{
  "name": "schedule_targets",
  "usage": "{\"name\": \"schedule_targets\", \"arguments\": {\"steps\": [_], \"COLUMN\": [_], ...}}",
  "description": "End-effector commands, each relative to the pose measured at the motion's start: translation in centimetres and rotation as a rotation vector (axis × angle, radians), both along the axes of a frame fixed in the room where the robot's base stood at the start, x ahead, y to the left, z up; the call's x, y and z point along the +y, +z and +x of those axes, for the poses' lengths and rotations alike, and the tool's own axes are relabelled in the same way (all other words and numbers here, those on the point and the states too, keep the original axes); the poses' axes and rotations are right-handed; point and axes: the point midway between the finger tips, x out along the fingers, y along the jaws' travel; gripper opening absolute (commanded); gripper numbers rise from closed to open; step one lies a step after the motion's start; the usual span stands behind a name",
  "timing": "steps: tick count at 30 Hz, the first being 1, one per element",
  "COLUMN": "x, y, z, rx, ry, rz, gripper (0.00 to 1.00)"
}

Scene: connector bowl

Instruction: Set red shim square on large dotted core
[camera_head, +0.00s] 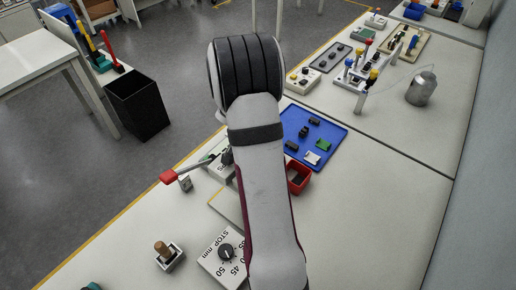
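My arm reaches up the middle of the view and its end is turned away, so my gripper does not show. I cannot make out a red shim square or a large dotted core; either may be hidden behind my arm or too small to tell. Small dark and green parts lie on a blue tray (335,136) right of my arm. A small red open box (303,187) with something dark inside stands just below the tray, partly covered by my arm.
A red-handled lever (168,177) sticks out left of my arm. A white dial plate marked STOP mm (212,262) and a block with a wooden knob (162,248) are at the front. A grey canister (421,90) stands back right. The right bench is mostly clear.

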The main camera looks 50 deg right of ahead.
Motion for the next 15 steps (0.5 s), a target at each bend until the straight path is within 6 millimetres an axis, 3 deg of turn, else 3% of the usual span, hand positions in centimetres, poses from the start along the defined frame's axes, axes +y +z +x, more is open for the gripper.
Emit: {"name": "schedule_targets", "arguments": {"steps": [15], "x": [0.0], "y": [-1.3], "z": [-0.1], "rx": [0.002], "ry": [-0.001], "rz": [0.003], "gripper": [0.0]}}
